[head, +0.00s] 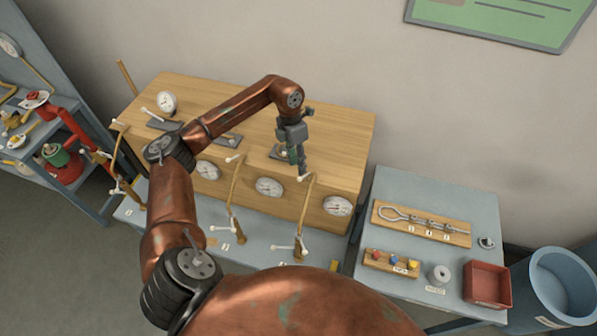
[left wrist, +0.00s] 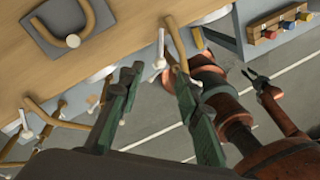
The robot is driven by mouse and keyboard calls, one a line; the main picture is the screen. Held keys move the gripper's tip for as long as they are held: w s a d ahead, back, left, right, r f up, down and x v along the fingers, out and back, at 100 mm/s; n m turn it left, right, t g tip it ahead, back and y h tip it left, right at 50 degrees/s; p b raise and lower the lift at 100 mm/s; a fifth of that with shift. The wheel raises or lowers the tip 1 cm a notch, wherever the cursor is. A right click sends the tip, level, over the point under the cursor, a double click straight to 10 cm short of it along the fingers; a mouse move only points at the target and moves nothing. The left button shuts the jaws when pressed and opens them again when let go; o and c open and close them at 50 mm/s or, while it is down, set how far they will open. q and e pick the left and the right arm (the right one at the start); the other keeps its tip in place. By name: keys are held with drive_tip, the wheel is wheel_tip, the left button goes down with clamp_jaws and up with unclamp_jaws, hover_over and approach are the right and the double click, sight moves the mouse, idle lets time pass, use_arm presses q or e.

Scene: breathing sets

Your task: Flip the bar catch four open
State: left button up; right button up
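Dark plates with pale bar catches sit on top of the wooden box (head: 340,150); I cannot read which is number four. The rightmost plate (head: 277,153) is partly hidden behind my left gripper (head: 302,172). A grey plate with a curved tan bar (left wrist: 72,40) shows at the upper left in the left wrist view. My left gripper also shows there (left wrist: 155,85), with its green fingers apart. A white-ended lever (left wrist: 159,58) shows between the fingers; I cannot tell whether they touch it. My right gripper (left wrist: 256,78) is farther off, its jaws apart.
Tan pipes with white levers (head: 232,225) stand along the box front, beside round gauges (head: 269,187). A grey table (head: 455,190) at the right holds a hook board (head: 420,222), a board of coloured knobs (head: 392,263) and a red bin (head: 487,284). A blue tub (head: 562,285) stands beyond.

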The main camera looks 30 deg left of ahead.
use_arm(q)
wheel_tip(320, 180, up, 6)
drive_tip(key=a, duration=0.1)
drive_tip(key=shift+w, duration=0.25)
idle(0.4)
